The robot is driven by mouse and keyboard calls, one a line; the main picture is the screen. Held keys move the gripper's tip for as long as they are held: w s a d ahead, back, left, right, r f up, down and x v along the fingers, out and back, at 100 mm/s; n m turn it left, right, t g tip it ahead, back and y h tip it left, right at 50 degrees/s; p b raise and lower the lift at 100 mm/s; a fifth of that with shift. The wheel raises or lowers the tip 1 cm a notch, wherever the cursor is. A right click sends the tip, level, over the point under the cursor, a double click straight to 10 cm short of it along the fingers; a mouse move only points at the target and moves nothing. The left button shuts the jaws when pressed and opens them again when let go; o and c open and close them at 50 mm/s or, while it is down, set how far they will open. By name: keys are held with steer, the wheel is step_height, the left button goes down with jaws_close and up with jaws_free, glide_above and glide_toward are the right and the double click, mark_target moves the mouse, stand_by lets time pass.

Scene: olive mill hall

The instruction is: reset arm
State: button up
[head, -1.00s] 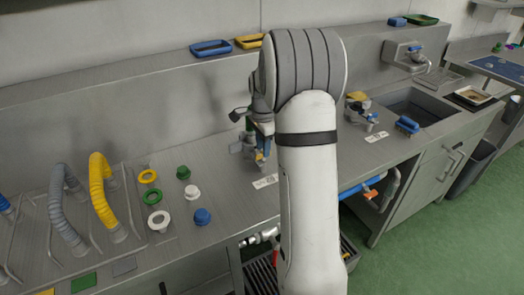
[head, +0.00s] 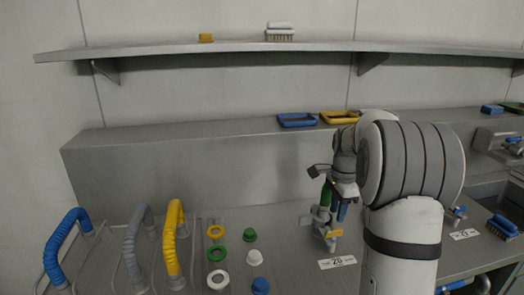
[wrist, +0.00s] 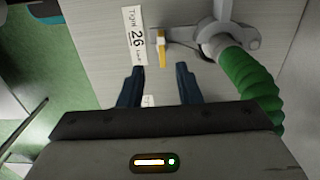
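My gripper (wrist: 159,78) is open in the wrist view, with two dark blue fingers apart and only bench surface and part of a label between them. In the head view my gripper (head: 342,208) points down at the bench beside a metal valve fitting (head: 322,230). The fitting carries a green ribbed hose (wrist: 250,82) and a small yellow lever (wrist: 162,48). The lever lies just beyond my fingertips in the wrist view, apart from them. A label reading 26 (head: 337,262) lies in front of the fitting. My arm hides part of the bench.
Blue (head: 60,240), grey (head: 134,245) and yellow (head: 171,238) hoses stand at left, beside several coloured rings and caps. Blue (head: 297,120) and yellow (head: 338,117) trays sit on the back ledge. A shelf (head: 200,48) holds a brush (head: 280,34). A blue brush (head: 502,227) lies at right.

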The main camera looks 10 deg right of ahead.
steer(key=s+a+n+t, duration=0.1)
steer(key=s+a+n, duration=0.4)
steer(key=s, duration=0.3)
steer(key=s+a+r+n, duration=0.1)
steer(key=s+a+n, duration=0.5)
steer(key=s, duration=0.3)
steer(key=s+a+r+n+t, duration=0.1)
steer(key=s+a+n, duration=0.4)
steer(key=s, duration=0.4)
steer(key=shift+a+n+t, duration=0.25)
steer(key=shift+n+t, duration=0.05)
steer(key=shift+n, duration=0.5)
